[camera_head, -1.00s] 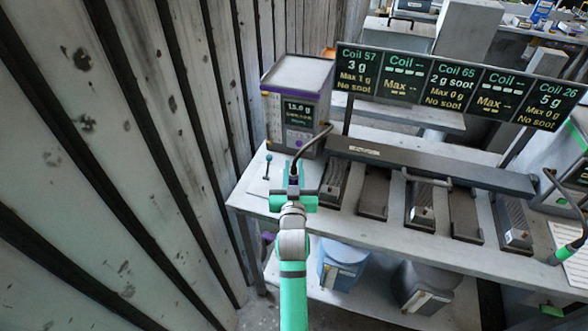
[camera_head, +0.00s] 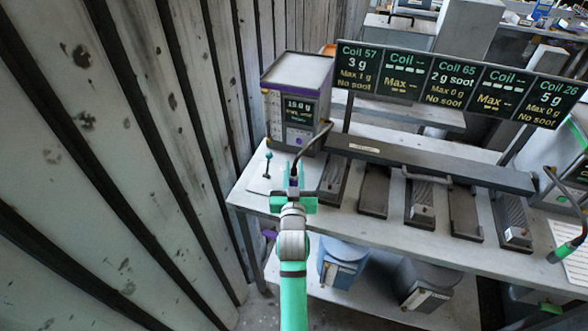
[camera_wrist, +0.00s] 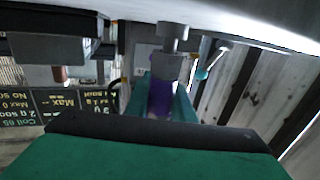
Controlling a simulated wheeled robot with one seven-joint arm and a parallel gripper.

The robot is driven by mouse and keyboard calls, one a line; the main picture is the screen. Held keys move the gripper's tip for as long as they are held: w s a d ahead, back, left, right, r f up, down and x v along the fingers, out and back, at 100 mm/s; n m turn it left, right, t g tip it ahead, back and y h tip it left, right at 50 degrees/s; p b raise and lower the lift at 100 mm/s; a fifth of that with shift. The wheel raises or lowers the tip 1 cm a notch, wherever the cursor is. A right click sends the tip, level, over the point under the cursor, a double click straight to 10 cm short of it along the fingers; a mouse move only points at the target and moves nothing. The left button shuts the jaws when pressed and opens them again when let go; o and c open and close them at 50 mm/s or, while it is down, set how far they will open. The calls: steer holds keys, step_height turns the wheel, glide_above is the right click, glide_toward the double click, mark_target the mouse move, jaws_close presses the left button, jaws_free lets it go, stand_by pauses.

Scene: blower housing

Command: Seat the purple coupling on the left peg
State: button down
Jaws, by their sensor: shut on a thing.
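My gripper (camera_head: 293,202) is over the left end of the bench, its green fingers shut on the purple coupling (camera_wrist: 160,98). In the head view only a little of the coupling (camera_head: 294,183) shows above the fingers, where a black hose comes down to it. The wrist view is upside down. In it a grey collar (camera_wrist: 170,68) adjoins the coupling on the bench side, and a grey stub, apparently the left peg (camera_wrist: 173,36), lies in line with it. I cannot tell how far the coupling is over the peg. In the head view my gripper hides the peg.
A grey meter box (camera_head: 298,105) stands just behind my gripper. A teal-knobbed stick (camera_head: 267,165) stands to its left and also shows in the wrist view (camera_wrist: 203,74). Several dark pedal-like units (camera_head: 374,192) lie to the right, below the display boards (camera_head: 455,78). A plank wall closes the left.

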steer(key=shift+f, duration=0.55)
steer(key=c, duration=1.4)
jaws_free()
steer(key=shift+c, duration=0.2)
steer(key=shift+s, duration=0.15)
steer(key=s, duration=1)
steer(key=shift+s, duration=0.3)
